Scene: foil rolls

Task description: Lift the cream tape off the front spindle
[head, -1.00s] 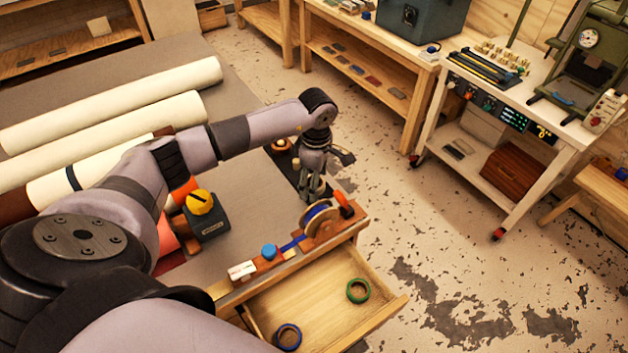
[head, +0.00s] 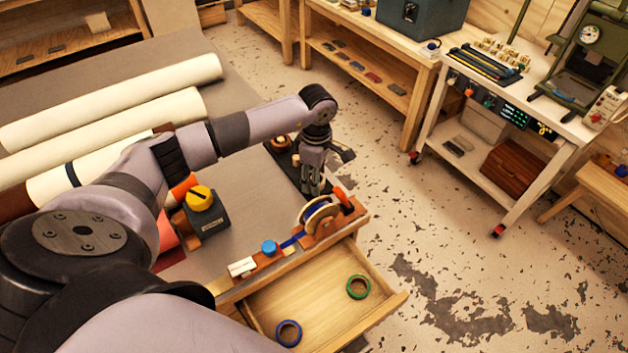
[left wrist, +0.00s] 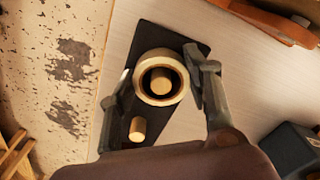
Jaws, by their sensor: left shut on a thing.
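The cream tape (left wrist: 143,84) is a pale ring in the left wrist view, over the black base plate (left wrist: 172,36). A wooden spindle (left wrist: 161,79) shows within its hole. My left gripper (left wrist: 159,72) is shut on the cream tape, with one finger on each side. In the head view my left gripper (head: 312,187) points down at the table's right edge, and its fingers mostly hide the tape. I cannot tell how high the tape sits on the spindle. My right gripper is not in view.
A tape dispenser (head: 319,217) with an orange part stands close in front of the gripper. An open drawer (head: 325,300) holds a green ring (head: 358,287) and a blue ring (head: 288,333). A dark box with a yellow knob (head: 200,199) and long cream rolls (head: 110,102) lie left.

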